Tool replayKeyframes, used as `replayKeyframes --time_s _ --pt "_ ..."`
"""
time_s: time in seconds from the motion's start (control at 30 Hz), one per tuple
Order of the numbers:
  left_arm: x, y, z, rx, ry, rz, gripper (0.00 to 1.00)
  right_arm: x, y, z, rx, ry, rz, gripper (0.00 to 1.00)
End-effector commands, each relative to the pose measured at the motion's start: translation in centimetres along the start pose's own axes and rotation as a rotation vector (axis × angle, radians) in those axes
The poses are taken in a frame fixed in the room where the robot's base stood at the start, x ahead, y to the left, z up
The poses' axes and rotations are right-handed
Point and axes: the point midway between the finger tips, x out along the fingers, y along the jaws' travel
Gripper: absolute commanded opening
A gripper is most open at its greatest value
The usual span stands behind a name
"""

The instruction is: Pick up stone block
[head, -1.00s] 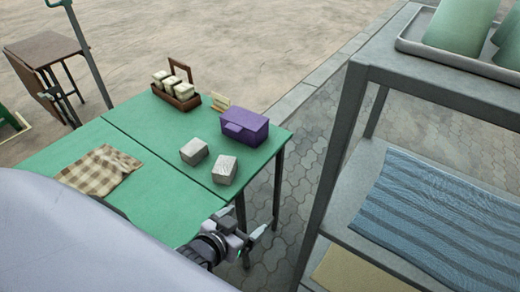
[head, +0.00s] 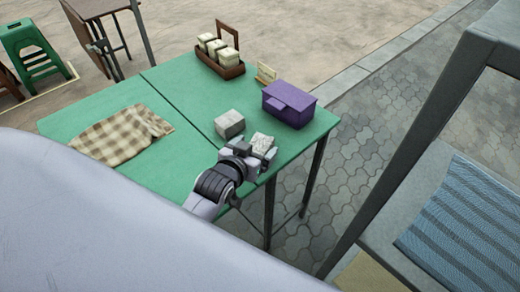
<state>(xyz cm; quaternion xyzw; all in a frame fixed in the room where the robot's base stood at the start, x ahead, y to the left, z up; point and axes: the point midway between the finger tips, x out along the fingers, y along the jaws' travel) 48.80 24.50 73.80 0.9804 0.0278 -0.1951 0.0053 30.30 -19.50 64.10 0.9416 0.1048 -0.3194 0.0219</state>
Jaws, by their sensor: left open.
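Two grey stone blocks are on the green table (head: 185,92). One stone block (head: 229,124) stands left of my gripper, clear of it. The other stone block (head: 263,142) is near the table's right front edge, at my left gripper (head: 264,153). The gripper partly covers this block's lower part. My left gripper is open, with its fingers close to the block; I cannot tell whether they touch it. My right gripper is not in view.
A purple box (head: 289,104) stands behind the blocks. A wooden carrier (head: 220,65) with pale jars and a small card holder (head: 266,74) are farther back. A checkered cloth (head: 122,135) lies at left. A grey metal shelf (head: 420,130) stands at right, across a paved gap.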

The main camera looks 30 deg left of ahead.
Motion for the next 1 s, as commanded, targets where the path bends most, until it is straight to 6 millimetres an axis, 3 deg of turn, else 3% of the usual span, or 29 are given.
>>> replayKeyframes --time_s 0.37,0.5,0.6,1.0 --pt "1.0 0.0 0.0 0.000 0.000 0.000 0.89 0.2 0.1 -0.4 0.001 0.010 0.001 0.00" --pt "0.9 0.0 0.0 0.000 0.000 0.001 0.44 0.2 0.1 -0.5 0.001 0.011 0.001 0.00" --pt "0.9 0.0 -0.2 0.000 0.006 0.001 0.15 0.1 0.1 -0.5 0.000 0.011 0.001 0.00" --pt "0.6 0.0 -1.2 0.000 0.007 0.001 0.15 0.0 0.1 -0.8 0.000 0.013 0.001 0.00"
